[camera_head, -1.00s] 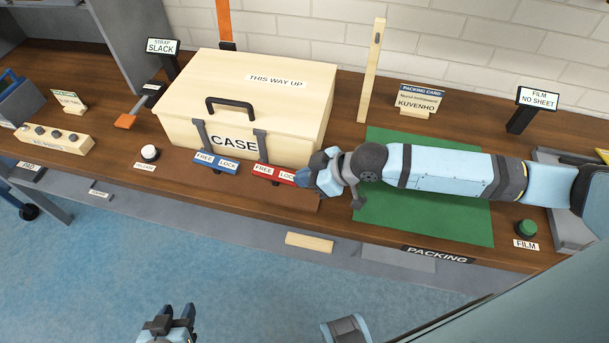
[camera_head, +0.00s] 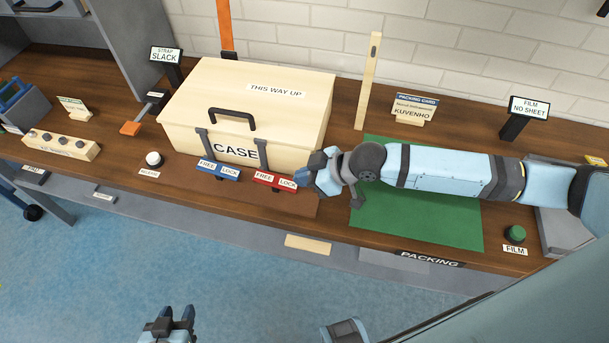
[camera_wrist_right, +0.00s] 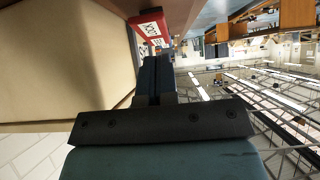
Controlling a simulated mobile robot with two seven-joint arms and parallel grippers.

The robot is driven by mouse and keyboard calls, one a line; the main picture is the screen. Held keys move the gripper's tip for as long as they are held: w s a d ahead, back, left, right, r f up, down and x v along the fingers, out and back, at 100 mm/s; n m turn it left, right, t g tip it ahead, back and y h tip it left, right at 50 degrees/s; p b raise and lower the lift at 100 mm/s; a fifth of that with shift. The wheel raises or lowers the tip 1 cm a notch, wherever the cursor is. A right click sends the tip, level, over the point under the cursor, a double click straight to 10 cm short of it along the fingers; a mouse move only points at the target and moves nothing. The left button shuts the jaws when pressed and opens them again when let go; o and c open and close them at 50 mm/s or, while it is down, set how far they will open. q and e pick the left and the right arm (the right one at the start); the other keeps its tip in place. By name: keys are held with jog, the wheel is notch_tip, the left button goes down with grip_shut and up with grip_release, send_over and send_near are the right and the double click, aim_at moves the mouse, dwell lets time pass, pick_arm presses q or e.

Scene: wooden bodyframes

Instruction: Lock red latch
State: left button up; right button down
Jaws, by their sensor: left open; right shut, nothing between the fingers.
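The red latch (camera_head: 275,181) is a red bar with FREE and LOCK labels at the front right of the wooden case (camera_head: 250,110). It also shows in the right wrist view (camera_wrist_right: 147,25), just beyond my fingers. My right gripper (camera_head: 309,179) is shut and empty, its tips close to the LOCK end of the red latch; I cannot tell whether they touch. The shut fingers show in the right wrist view (camera_wrist_right: 155,62). My left gripper (camera_head: 168,325) is open and empty at the bottom, away from the bench.
A blue latch (camera_head: 217,170) with the same labels is left of the red one. A white release button (camera_head: 153,159) stands further left. A green mat (camera_head: 430,215) lies under my right arm. An upright wooden post (camera_head: 368,80) stands behind.

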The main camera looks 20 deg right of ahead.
pick_arm(q)
jog(key=shift+s+d+r, duration=0.15)
jog(key=shift+r, duration=0.3)
jog(key=shift+s+d+r, duration=0.1)
jog(key=shift+r, duration=0.3)
pick_arm(e)
jog(key=r+v, duration=0.1)
jog(key=v, duration=1)
jog(key=shift+r, duration=0.2)
pick_arm(q)
jog(key=shift+p, duration=0.3)
pick_arm(e)
jog(key=shift+a, duration=0.2)
jog(key=s+a+f+m+t+p, duration=0.25)
jog(key=a+t+p, duration=0.2)
jog(key=a, duration=0.35)
pick_arm(q)
notch_tip(320, 180, up, 8)
jog(key=p, duration=0.4)
jog(key=shift+a+r, duration=0.2)
jog(key=shift+r, duration=0.05)
pick_arm(e)
jog(key=s+d+f+m+h, duration=0.5)
jog(key=s+f, duration=0.3)
jog(key=s, duration=0.1)
jog(key=shift+d+m+h, duration=0.3)
jog(key=shift+m, duration=0.05)
jog(key=shift+s+f+t, duration=0.1)
jog(key=shift+f+t, duration=0.05)
jog(key=shift+t, duration=0.1)
